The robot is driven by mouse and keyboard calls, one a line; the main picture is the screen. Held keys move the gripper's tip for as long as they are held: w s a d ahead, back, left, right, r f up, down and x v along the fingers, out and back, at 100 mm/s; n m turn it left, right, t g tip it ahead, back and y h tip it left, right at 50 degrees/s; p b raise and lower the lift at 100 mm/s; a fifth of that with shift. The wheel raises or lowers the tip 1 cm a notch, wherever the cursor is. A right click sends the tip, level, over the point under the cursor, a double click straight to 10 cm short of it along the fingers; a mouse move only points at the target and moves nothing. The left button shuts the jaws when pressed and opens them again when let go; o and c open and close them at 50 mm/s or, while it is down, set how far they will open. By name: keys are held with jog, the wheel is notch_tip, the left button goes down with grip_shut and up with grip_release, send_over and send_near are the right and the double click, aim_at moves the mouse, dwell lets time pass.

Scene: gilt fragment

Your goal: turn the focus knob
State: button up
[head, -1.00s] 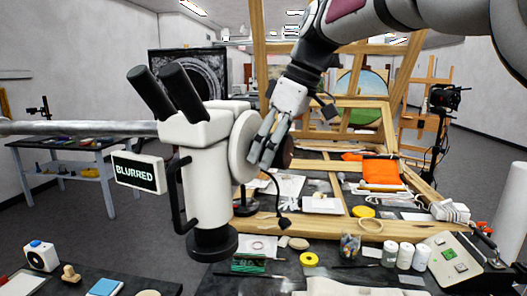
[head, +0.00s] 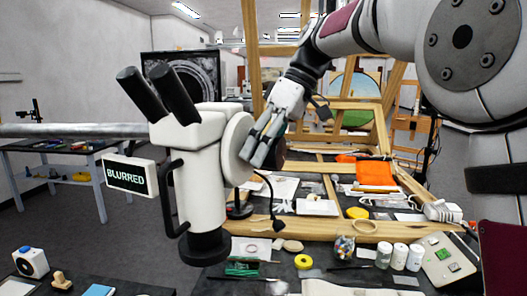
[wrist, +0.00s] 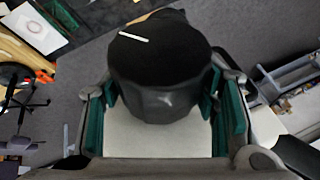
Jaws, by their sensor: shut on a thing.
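A white microscope (head: 200,190) with two black eyepieces hangs on a grey horizontal bar. A sign (head: 131,177) on its left side reads "BLURRED". A white round housing (head: 233,150) sits on its right side. The black focus knob (wrist: 160,85) fills the middle of the wrist view, with a short white mark toward the upper left of its face. My gripper (wrist: 165,115) is shut on the knob, with green-padded fingers on its left and right sides. In the head view my gripper (head: 262,146) is at the right of the housing and covers much of the knob.
A dark bench below holds a yellow tape roll (head: 303,262), a jar of beads (head: 345,247), several white bottles (head: 399,257) and a control box (head: 447,260). A wooden frame (head: 320,229) with an orange cloth (head: 376,173) stands behind. A cable hangs below my gripper.

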jog(key=o, duration=1.2)
jog(key=v, duration=0.9)
jog(key=shift+w+d+r, duration=0.1)
jog(key=shift+r, duration=0.3)
jog(key=shift+v, duration=1.1)
